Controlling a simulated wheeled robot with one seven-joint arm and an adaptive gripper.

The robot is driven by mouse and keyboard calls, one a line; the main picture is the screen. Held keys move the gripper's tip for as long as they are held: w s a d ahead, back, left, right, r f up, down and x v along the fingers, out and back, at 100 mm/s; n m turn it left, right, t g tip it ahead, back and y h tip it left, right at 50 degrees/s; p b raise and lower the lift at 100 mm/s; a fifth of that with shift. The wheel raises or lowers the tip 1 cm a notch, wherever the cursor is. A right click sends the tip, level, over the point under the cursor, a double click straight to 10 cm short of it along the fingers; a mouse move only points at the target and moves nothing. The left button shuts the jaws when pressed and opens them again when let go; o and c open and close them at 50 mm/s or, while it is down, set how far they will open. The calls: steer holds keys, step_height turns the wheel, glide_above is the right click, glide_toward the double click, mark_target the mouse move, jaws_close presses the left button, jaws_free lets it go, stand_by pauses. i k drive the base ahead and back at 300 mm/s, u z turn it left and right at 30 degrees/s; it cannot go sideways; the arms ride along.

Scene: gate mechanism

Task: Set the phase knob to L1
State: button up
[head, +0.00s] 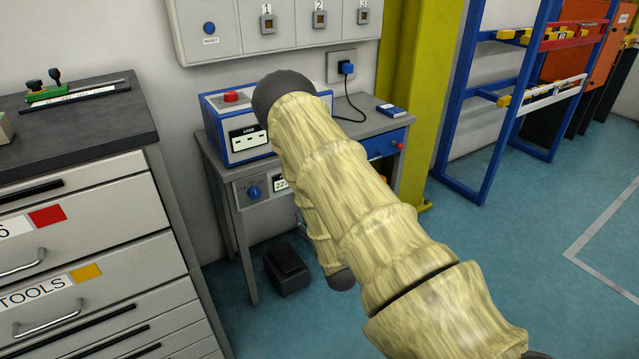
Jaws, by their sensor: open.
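A blue round knob (254,192) sits on a grey panel on the front of the small workbench, below the blue-and-white box. Small marks surround it, too small to read, so I cannot tell its setting or confirm it is the phase knob. A small display (281,184) to its right shows digits starting with "22", partly covered by my arm. My arm, in a pale yellow sleeve, crosses the middle of the view, and part of it hangs to the right of the panel. My gripper is not visible.
The blue-and-white box (222,103) with a red button stands on the grey workbench (376,125). A drawer cabinet (95,240) is at left. A black object (287,268) lies on the floor under the bench. A yellow post (425,110) and blue rack stand at right.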

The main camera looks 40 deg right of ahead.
mark_target(254, 193)
steer(key=z, duration=0.95)
